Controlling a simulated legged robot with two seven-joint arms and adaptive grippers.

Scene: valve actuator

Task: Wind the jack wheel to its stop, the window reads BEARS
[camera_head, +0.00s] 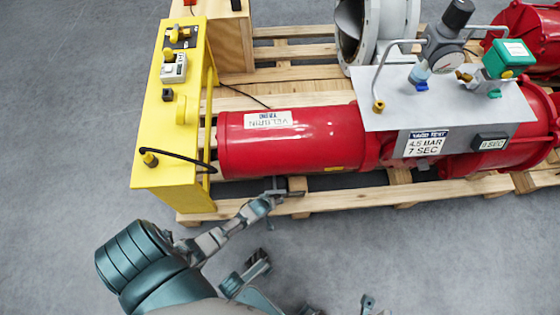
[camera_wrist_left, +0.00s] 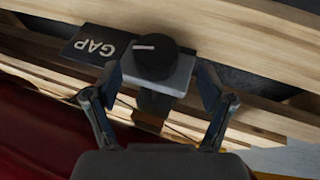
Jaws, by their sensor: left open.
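In the left wrist view a round black knob (camera_wrist_left: 155,57) with a white mark sits on a light grey block (camera_wrist_left: 172,80). A black plate (camera_wrist_left: 93,47) beside it reads GAP, appearing upside down. My left gripper (camera_wrist_left: 160,78) is open, with one finger on each side of the block; I cannot tell whether they touch it. In the head view my left gripper (camera_head: 270,203) is at the pallet's near edge, below the red cylinder (camera_head: 290,140); the knob is too small to read there. What seems my right gripper (camera_head: 310,285) shows at the bottom edge, partly cut off.
A yellow panel (camera_head: 150,120) with switches and a black cable stands left. The wooden pallet (camera_head: 460,187) carries the red actuator. A grey plate (camera_head: 385,110) holds a gauge (camera_head: 447,56) and a green box (camera_head: 508,57).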

